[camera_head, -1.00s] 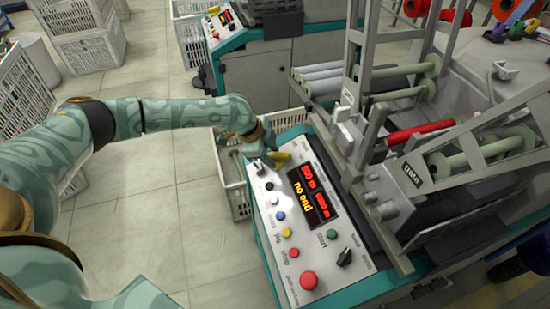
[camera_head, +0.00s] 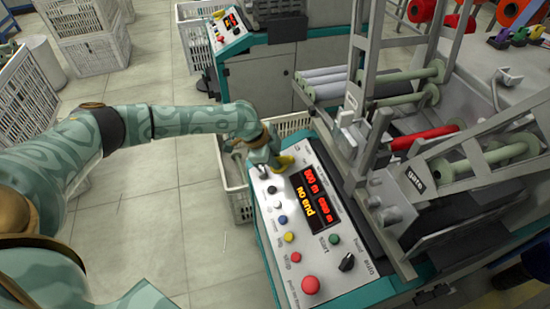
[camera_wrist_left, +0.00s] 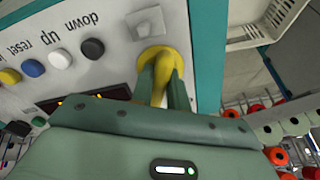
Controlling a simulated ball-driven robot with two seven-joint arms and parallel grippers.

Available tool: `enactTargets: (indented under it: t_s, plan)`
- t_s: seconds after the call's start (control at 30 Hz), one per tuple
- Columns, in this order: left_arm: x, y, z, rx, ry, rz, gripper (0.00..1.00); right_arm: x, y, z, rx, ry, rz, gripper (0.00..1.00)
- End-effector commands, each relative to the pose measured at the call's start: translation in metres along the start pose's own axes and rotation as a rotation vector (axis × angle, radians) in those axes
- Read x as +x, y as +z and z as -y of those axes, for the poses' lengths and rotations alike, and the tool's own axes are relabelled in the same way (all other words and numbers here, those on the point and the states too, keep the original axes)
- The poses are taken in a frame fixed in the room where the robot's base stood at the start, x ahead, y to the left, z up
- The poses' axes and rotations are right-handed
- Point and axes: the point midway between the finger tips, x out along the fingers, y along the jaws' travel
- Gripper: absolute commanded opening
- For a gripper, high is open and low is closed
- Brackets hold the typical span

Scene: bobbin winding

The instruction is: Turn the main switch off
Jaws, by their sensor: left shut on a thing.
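The control panel (camera_head: 263,203) is the white sloped face on the teal-edged winding machine. The display (camera_head: 315,198) is lit, with red digits and the yellow words "no end". My right gripper is not in view.
Several coloured buttons run down the panel below the gripper, including a yellow one (camera_head: 289,237) and a large red one (camera_head: 310,285). A black selector knob (camera_head: 347,262) is at lower right. A white crate (camera_head: 236,185) stands left of the machine.

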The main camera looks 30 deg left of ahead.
Motion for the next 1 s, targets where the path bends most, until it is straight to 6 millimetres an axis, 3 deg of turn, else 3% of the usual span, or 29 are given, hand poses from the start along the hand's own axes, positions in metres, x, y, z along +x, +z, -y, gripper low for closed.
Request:
enactTargets:
  t_s: [0.6,1.0]
  plan:
    - [-0.004,-0.002,0.001,-0.506,-0.005,-0.002,0.00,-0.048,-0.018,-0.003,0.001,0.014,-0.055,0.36]
    - [-0.002,-0.001,0.002,-0.834,-0.008,-0.001,0.00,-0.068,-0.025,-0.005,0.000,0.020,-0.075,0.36]
